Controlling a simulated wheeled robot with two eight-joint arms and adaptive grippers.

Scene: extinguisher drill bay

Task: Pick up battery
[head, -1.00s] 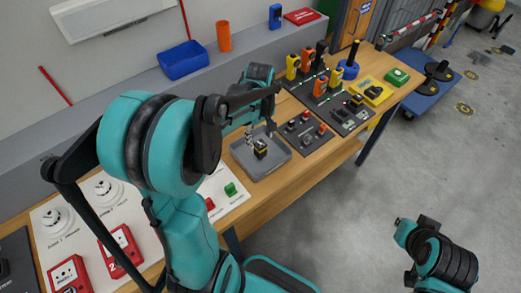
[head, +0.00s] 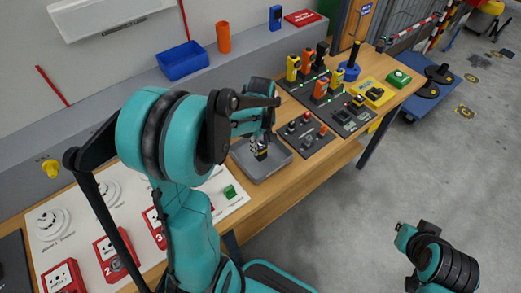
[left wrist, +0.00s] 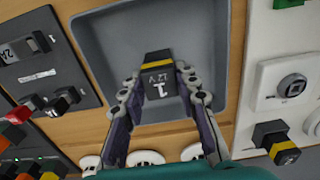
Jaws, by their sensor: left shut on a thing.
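The battery (left wrist: 160,77) is a black block with a yellow band, marked "1" and "12 V". In the left wrist view it is between the two fingers of my left gripper (left wrist: 162,92), which is shut on it. In the head view the left gripper (head: 259,142) reaches down into a grey tray (head: 281,169), with the battery (head: 261,155) at its fingertips. I cannot tell whether the battery touches the tray floor. My right arm shows at the lower right of the head view, but its gripper does not.
A panel with red switches (head: 309,141) lies right of the tray. A white board with red call points (head: 110,258) lies left. A blue bin (head: 183,58) sits on the back ledge.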

